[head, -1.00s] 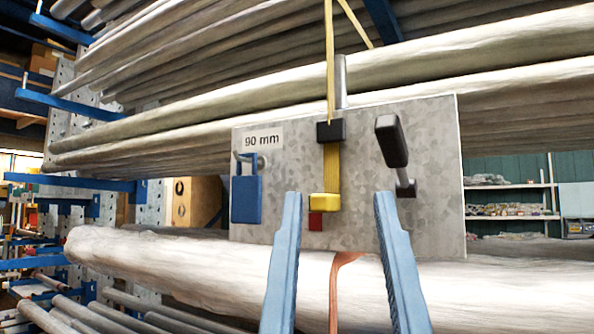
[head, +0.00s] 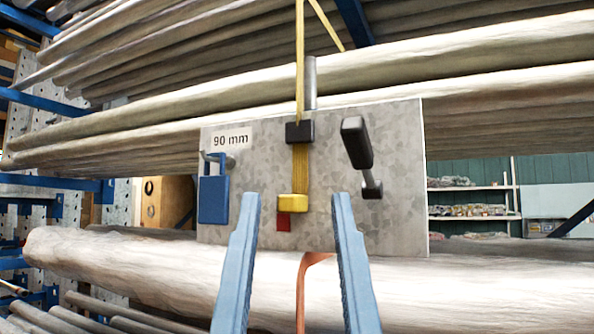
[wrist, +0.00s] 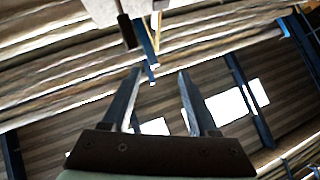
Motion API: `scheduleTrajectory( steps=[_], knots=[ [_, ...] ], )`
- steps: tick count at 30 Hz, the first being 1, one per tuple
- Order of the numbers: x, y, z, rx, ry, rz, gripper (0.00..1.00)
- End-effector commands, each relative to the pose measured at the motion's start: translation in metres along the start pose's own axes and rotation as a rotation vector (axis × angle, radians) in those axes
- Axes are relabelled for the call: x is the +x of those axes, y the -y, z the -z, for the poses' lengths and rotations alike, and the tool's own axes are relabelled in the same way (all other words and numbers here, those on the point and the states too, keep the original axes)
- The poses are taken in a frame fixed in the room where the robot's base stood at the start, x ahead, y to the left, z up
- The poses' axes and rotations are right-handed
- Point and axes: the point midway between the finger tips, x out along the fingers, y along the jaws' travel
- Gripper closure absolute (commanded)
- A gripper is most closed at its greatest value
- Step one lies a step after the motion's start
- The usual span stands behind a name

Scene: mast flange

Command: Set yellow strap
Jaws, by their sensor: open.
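A yellow strap (head: 300,170) hangs down the front of a grey metal plate (head: 240,180) in the head view, passing through a black buckle (head: 300,131). Its lower end carries a yellow block (head: 293,204), with a small red patch (head: 284,222) just below it. My gripper (head: 295,198) is open, and its two blue fingers point up toward the plate, one to each side of the yellow block in the picture. Nothing is between them that I can see held. In the wrist view my gripper (wrist: 160,70) is also open and empty.
A blue padlock (head: 213,198) hangs at the plate's left, under a "90 mm" label (head: 231,140). A black-handled lever (head: 357,143) sticks out at right. A thick pale wrapped roll (head: 130,270) lies below, with an orange strap (head: 303,285). Long pipes fill the racks behind.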

Motion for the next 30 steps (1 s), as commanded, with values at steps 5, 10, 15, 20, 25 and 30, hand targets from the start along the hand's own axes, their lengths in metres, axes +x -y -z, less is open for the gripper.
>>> scheduleTrajectory(
  steps=[5,10,15,20,25,30],
  knots=[
    [0.0,0.0,0.0,0.0,0.0,0.0,0.4],
    [0.0,0.0,0.0,0.0,0.0,0.0,0.38],
    [0.018,0.009,-0.006,-0.013,0.064,-0.006,0.35],
    [0.062,0.033,-0.031,-0.071,0.295,-0.064,0.35],
    [0.087,0.055,-0.046,-0.138,0.566,-0.199,0.35],
    [0.085,0.066,-0.042,-0.167,0.736,-0.338,0.35]
  ],
)
